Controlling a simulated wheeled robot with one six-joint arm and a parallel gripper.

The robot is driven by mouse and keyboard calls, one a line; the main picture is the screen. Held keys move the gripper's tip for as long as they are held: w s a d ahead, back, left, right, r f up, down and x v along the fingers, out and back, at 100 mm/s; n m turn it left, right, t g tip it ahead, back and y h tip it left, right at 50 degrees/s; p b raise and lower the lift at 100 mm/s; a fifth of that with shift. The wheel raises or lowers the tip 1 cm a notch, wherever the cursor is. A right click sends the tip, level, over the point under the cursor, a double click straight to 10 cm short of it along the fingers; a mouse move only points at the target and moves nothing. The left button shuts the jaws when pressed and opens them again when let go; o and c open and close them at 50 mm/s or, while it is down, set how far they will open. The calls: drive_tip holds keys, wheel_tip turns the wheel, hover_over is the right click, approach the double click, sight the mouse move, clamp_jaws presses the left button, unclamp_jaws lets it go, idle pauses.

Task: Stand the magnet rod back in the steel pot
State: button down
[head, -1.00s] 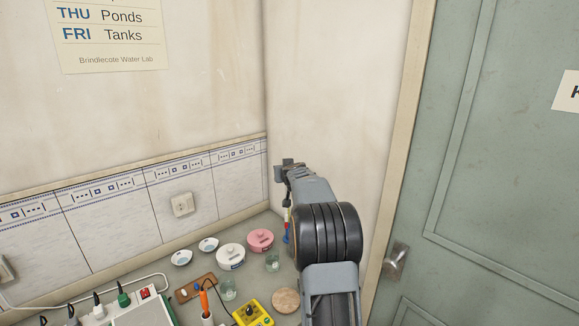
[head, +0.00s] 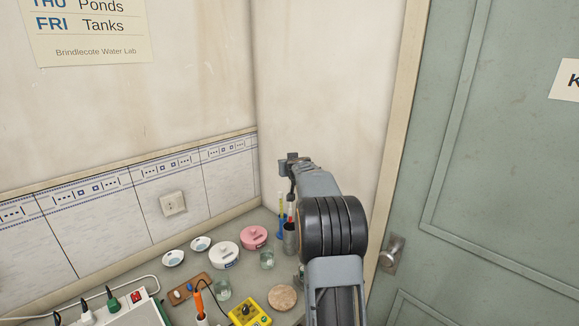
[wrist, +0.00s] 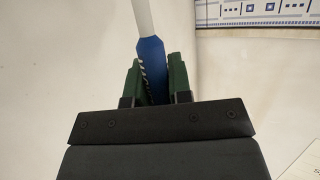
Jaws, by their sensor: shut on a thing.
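My gripper (wrist: 153,72) is shut on the blue grip of the magnet rod (wrist: 151,52), whose pale shaft runs up out of the top of the wrist view. In the head view my gripper (head: 291,160) is high over the back corner of the bench, and the rod in it cannot be made out clearly. The grey steel pot (head: 290,242) stands on the bench below my gripper, just left of my arm. A slim red and dark tool (head: 290,209) shows above its mouth. My arm is close to the pot's right side in the picture.
A blue and yellow upright item (head: 281,217) stands beside the pot. Walls close the corner; a door is right.

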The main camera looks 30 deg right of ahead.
drive_tip(key=shift+f+b, duration=1.15)
drive_tip(key=shift+f, duration=0.3)
drive_tip(key=shift+s+f+b, duration=0.1)
drive_tip(key=shift+f+b, duration=0.35)
drive_tip(key=shift+b, duration=0.3)
drive_tip(key=shift+f+b, duration=1.25)
drive_tip(key=shift+b, duration=0.1)
drive_tip(key=shift+f, duration=0.15)
drive_tip(key=shift+f+b, duration=2.3)
drive_tip(key=shift+b, duration=0.4)
drive_tip(key=shift+f+b, duration=1.4)
drive_tip(key=shift+b, duration=0.1)
drive_tip(key=c, duration=1)
unclamp_jaws()
drive_tip(key=shift+r, duration=0.1)
drive_tip(key=shift+o, duration=0.2)
